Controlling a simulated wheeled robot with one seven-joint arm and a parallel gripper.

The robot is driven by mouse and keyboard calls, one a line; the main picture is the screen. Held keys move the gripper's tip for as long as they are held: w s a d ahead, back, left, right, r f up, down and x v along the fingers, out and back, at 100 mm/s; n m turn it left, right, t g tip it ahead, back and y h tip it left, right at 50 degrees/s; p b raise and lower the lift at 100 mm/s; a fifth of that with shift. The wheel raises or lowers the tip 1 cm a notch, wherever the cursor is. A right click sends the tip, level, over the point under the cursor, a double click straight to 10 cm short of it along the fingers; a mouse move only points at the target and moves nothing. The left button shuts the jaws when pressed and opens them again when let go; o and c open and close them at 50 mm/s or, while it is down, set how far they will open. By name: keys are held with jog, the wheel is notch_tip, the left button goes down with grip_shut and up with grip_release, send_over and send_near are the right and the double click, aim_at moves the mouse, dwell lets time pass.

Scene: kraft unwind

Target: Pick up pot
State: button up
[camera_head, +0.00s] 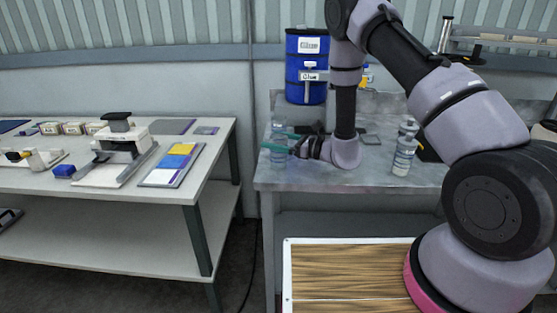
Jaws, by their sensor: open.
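Nothing in view is plainly marked as the pot. A clear bottle-like container (279,159) stands upright near the left end of the grey metal bench. My gripper (277,142) is at this container, reaching in from the right with its fingers level. The fingers overlap the container's middle in the picture; I cannot tell whether they touch it. The jaws are open. A second clear container with a pale label (403,158) stands farther right on the same bench, right of my forearm.
The grey bench (340,181) has a blue drum labelled Glue (306,75) at its back. At the left, a white table (200,175) holds a stamping device (120,145), colored cards (172,165) and small boxes. A gap separates table and bench.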

jog(key=shift+x, duration=1.1)
grip_shut()
